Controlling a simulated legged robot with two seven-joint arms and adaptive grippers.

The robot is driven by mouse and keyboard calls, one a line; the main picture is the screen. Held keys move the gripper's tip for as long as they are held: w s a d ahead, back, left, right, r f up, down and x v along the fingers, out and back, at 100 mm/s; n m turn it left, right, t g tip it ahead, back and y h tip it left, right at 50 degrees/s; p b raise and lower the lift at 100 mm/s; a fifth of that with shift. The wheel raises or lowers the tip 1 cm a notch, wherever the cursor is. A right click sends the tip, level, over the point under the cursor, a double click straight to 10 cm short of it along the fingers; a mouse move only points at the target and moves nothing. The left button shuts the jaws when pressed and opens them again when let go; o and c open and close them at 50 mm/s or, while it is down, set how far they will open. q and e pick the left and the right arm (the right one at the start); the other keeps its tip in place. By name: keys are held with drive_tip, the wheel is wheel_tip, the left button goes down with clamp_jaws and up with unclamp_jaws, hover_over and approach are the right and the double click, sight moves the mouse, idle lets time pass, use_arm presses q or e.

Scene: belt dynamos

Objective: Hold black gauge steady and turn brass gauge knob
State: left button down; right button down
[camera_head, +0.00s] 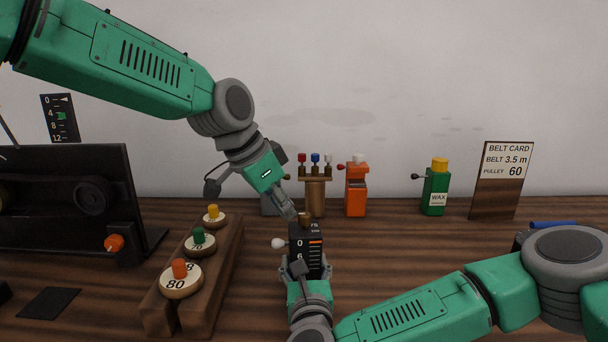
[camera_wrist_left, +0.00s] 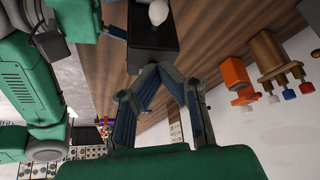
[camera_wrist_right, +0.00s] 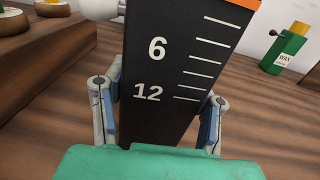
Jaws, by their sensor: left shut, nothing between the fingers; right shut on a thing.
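The black gauge (camera_head: 307,243) stands upright on the bench, with a white scale, an orange mark near its top and a white ball knob (camera_head: 278,243) on its left side.
A wooden rack (camera_head: 222,264) with numbered pulleys stands to the left, near a dark machine (camera_head: 65,195).

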use_arm(q)
drive_tip(key=shift+f, duration=0.35)
drive_tip(key=shift+d, duration=0.3)
idle(0.4)
drive_tip(key=shift+s+d, duration=0.15)
drive_tip(key=shift+s, duration=0.2)
use_arm(e)
drive_tip(key=shift+s, duration=0.1)
use_arm(q)
drive_tip(key=shift+s+d, duration=0.15)
drive_tip(key=shift+s, duration=0.1)
drive_tip(key=shift+s+d, duration=0.15)
drive_tip(key=shift+s+d, duration=0.1)
drive_tip(key=shift+d, duration=0.05)
use_arm(e)
drive_tip(key=shift+a, duration=0.1)
idle(0.4)
use_arm(q)
drive_tip(key=shift+s, duration=0.15)
drive_tip(key=shift+s+a, duration=0.1)
drive_tip(key=shift+a, duration=0.1)
drive_tip(key=shift+a+r, duration=0.2)
drive_tip(key=shift+r, duration=2.85)
